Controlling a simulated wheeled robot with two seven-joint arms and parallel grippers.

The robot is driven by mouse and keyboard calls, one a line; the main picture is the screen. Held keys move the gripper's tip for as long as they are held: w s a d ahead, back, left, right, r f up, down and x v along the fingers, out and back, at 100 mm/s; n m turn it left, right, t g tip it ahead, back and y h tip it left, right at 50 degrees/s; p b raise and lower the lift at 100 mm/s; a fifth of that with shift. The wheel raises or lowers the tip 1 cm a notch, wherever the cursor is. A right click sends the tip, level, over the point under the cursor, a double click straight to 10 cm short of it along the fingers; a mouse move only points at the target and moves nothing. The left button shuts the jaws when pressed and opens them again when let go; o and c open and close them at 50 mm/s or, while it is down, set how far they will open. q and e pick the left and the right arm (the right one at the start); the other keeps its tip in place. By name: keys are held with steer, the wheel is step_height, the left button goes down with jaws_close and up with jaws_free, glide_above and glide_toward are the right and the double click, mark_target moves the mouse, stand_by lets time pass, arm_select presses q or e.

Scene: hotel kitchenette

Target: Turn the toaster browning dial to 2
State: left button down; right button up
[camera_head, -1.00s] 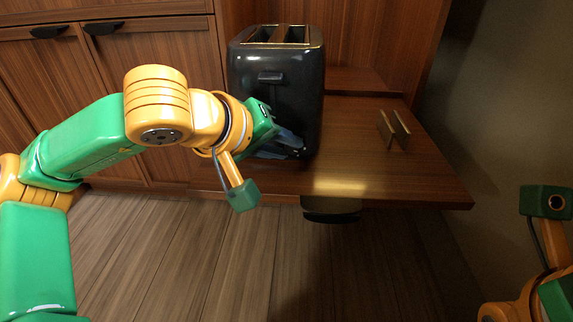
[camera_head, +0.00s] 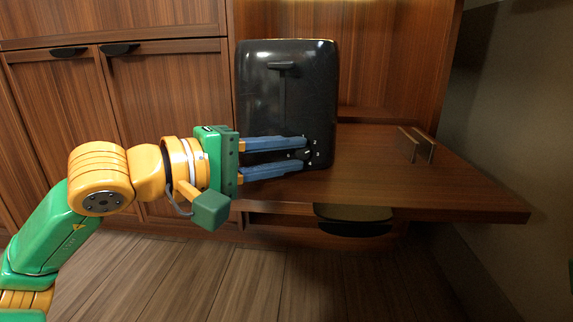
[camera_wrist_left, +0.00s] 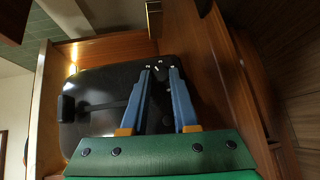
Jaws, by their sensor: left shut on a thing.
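The black toaster (camera_head: 262,105) stands upright on the wooden counter. Its lever (camera_head: 282,66) is high on the front face. The browning dial (camera_head: 306,154) is low on the right of that face, with small white marks around it; its setting is too small to read. My left gripper (camera_head: 302,153) comes in from the left, its two blue fingers closed on the dial from above and below. In the left wrist view the fingertips (camera_wrist_left: 160,69) meet at the dial, which they partly hide, and the toaster face (camera_wrist_left: 105,100) lies behind them. My right gripper is out of view.
A small upright holder with two plates (camera_head: 416,146) stands on the counter (camera_head: 450,185) to the right of the toaster. The counter between them is clear. A dark rounded object (camera_head: 352,214) sits below the counter's front edge. Cabinet doors are on the left.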

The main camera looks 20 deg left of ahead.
arm_select(q)
steer(key=shift+f+n, duration=0.1)
steer(key=shift+n, duration=0.2)
stand_by(0.4)
steer(key=c, duration=0.7)
jaws_free()
steer(key=shift+d, duration=0.1)
steer(key=shift+s+a, duration=0.3)
steer(key=shift+a, duration=0.05)
steer(key=v, duration=0.4)
steer(key=shift+s+a+f, duration=0.1)
steer(key=shift+s+a, duration=0.1)
steer(key=shift+s, duration=0.1)
steer(key=shift+s+a, duration=0.35)
steer(key=shift+s, duration=0.35)
steer(key=shift+r, duration=0.2)
